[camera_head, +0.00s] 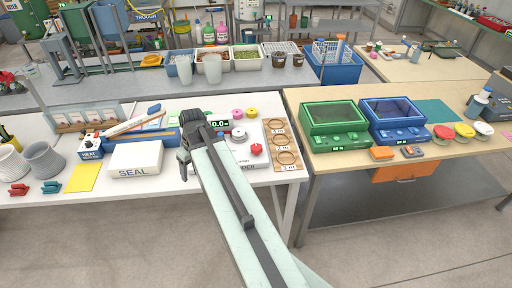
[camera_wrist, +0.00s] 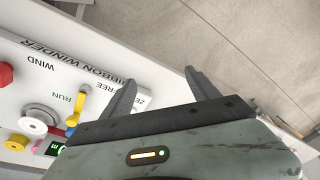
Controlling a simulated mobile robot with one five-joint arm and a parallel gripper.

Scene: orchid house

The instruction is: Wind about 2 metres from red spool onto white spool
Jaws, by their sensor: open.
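In the head view a white ribbon winder (camera_head: 262,168) stands on the white bench, partly hidden by my arm. A green display (camera_head: 217,125) on it appears to read 0.0. A red round part (camera_head: 256,149) and a pale round part (camera_head: 238,134) sit on it; I cannot tell which are spools. The wrist view shows the winder's WIND and RUN markings, a red part (camera_wrist: 5,73), a white round part (camera_wrist: 33,122) and a yellow lever (camera_wrist: 80,100). My gripper (camera_wrist: 160,78) is open and empty, beside the panel's edge. In the head view my gripper (camera_head: 184,165) is left of the winder.
A pink spool (camera_head: 238,113) and a yellow spool (camera_head: 251,112) lie behind the winder. A board (camera_head: 283,140) with loops lies at its right. A white SEAL box (camera_head: 136,158) stands left. The floor in front is clear.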

